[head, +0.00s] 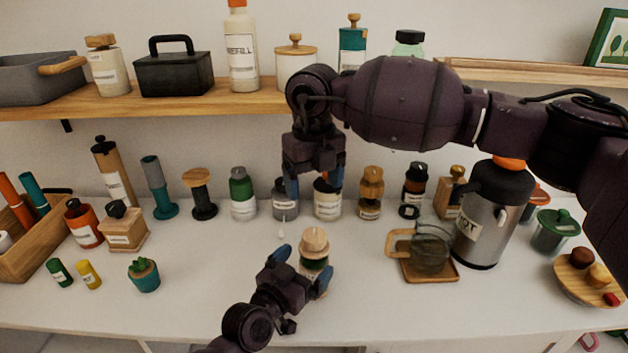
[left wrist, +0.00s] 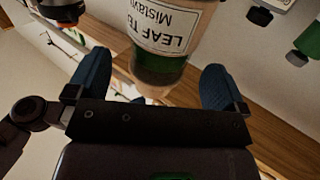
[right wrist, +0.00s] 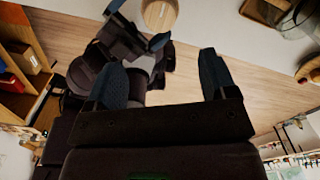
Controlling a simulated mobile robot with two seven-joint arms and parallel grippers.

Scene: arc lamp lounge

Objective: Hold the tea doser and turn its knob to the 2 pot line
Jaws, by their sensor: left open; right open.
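The 2 pot line cannot be made out. My left gripper (head: 301,268) is open, its blue fingertips to either side of the doser's body; contact cannot be told. My right gripper (head: 314,181) is open and empty, pointing down above and behind the knob in the head view. The knob shows beyond its fingertips in the right wrist view (right wrist: 160,14).
A row of jars, including a green-topped one (head: 242,196), stands behind the doser. A glass cup (head: 430,252) on a wooden coaster and a steel pot (head: 484,222) stand to the right. A small succulent (head: 144,276) is at left. The shelf (head: 200,103) runs above.

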